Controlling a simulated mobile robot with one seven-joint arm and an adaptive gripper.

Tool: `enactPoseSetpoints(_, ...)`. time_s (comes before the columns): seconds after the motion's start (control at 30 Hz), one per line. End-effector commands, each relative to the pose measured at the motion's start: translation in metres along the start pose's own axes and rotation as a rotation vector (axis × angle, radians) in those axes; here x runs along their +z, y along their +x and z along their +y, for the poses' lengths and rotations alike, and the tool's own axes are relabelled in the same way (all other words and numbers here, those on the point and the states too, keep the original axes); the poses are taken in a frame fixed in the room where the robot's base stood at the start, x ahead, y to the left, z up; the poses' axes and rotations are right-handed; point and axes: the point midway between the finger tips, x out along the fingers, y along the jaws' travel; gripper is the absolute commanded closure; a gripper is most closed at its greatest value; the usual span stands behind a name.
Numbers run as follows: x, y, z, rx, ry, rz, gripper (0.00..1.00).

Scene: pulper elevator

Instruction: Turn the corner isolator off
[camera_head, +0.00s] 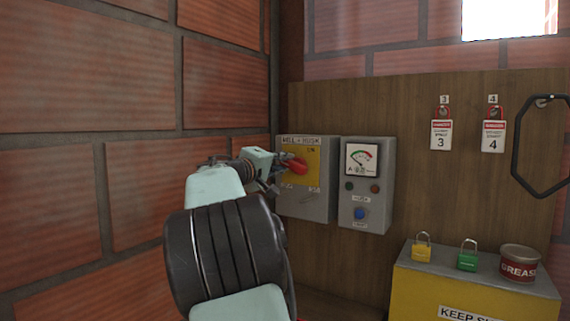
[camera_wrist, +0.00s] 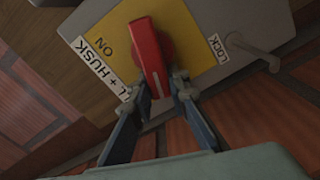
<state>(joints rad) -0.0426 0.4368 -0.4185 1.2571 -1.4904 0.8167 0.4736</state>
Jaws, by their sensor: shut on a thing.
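The corner isolator (camera_head: 318,203) is a grey box on the wooden board near the brick corner, labelled MILL + HUSK, with a yellow plate. Its red rotary handle (camera_head: 297,164) shows just beyond my gripper (camera_head: 277,168). In the wrist view the red handle (camera_wrist: 149,52) runs down the picture, its white-lined end between the fingertips of my gripper (camera_wrist: 161,90). The fingers are shut on that end, one at each side. The ON label (camera_wrist: 105,46) is left of the handle and the LOCK label (camera_wrist: 216,47) is right of it, by a grey metal lever (camera_wrist: 252,48).
A grey meter box (camera_head: 364,213) with a dial and blue button stands close right of the isolator. A brick wall (camera_head: 120,200) is close on the left. A yellow cabinet (camera_head: 420,282) at lower right bears padlocks and a grease tin (camera_head: 519,263). Tags hang above.

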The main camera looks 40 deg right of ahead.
Motion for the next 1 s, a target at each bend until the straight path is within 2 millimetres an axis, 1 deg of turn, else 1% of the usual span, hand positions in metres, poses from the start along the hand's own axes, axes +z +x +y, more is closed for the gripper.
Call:
enactPoseSetpoints(0.03, 0.0106, 0.0031, -0.0094, -0.008, -0.04, -0.025, 1.0)
enactPoseSetpoints(0.2, 0.0117, 0.0037, -0.011, -0.008, -0.168, -0.026, 1.0)
enactPoseSetpoints(0.4, 0.0129, 0.0039, -0.0124, -0.009, -0.278, -0.027, 1.0)
enactPoseSetpoints(0.7, 0.0145, 0.0044, -0.0128, -0.009, -0.355, -0.028, 1.0)
enactPoseSetpoints(1.0, 0.0154, 0.0048, -0.0122, -0.008, -0.364, -0.03, 1.0)
